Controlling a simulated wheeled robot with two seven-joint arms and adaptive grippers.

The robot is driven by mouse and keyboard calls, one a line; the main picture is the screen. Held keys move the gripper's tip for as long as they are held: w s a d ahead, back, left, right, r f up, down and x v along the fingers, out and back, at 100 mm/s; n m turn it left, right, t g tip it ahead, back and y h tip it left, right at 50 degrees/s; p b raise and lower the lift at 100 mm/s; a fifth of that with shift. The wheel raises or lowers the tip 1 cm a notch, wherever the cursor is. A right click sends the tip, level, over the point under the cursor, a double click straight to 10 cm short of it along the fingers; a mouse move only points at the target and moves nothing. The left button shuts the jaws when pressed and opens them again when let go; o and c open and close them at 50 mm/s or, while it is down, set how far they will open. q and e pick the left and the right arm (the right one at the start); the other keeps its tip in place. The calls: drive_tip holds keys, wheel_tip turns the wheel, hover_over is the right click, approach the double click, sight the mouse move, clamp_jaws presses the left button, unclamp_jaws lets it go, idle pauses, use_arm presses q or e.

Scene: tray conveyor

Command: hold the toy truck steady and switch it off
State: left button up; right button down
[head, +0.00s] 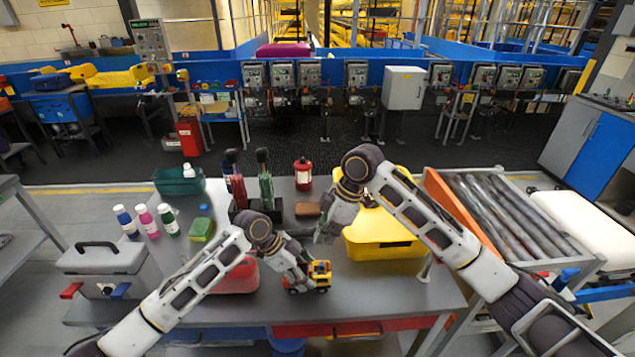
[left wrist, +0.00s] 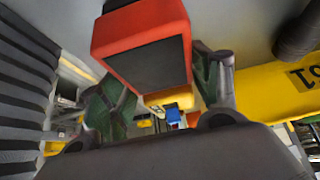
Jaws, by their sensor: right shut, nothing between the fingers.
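The small yellow and orange-red toy truck (head: 320,273) stands on dark wheels near the front of the grey table. My left gripper (head: 297,279) is down at the truck's left side, its fingers at the truck. In the left wrist view a red block with a dark panel (left wrist: 145,48), apparently part of the truck, fills the space between the fingers (left wrist: 165,90), which seem to close on it. My right gripper (head: 322,236) is shut and empty, above the table behind the truck and apart from it. The truck's switch cannot be made out.
A yellow bin (head: 385,247) stands right of my right gripper. A red container (head: 240,280) is partly hidden behind my left arm. Bottles (head: 146,220), a green sponge (head: 201,232), a brown block (head: 307,209) and a black tool holder (head: 277,212) stand farther back. A roller conveyor (head: 510,215) lies right.

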use_arm(q)
drive_tip(key=shift+o, duration=1.2)
drive_tip(key=shift+w, duration=0.1)
drive_tip(key=shift+r, duration=0.1)
drive_tip(key=shift+r, duration=0.15)
drive_tip(key=shift+w+a+r, duration=0.1)
drive_tip(key=shift+a+r, duration=0.2)
drive_tip(key=v, duration=1.1)
drive_tip(key=shift+s+f, duration=0.1)
drive_tip(key=shift+s, duration=0.15)
